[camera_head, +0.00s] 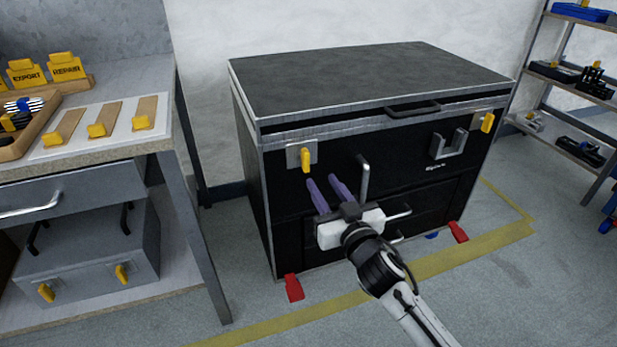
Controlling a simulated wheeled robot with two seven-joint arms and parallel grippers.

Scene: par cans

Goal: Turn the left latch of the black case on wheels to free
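The black case on wheels (375,85) stands on the floor in the middle, its lid shut. Its left latch (305,159) is a yellow tab on a grey plate at the upper left of the front, hanging roughly upright. The right latch (487,122) is a similar yellow tab at the upper right. My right gripper (319,188) is in front of the case, below and slightly right of the left latch. Its two purple fingers are apart with nothing seen between them, and it appears clear of the latch. My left gripper is not in view.
A workbench (100,160) with wooden pieces stands at the left, a grey case (90,262) with yellow latches on its lower shelf. Vertical and horizontal handles (363,178) stick out of the black case's front near my gripper. Shelving (575,110) stands at the right. The front floor is clear.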

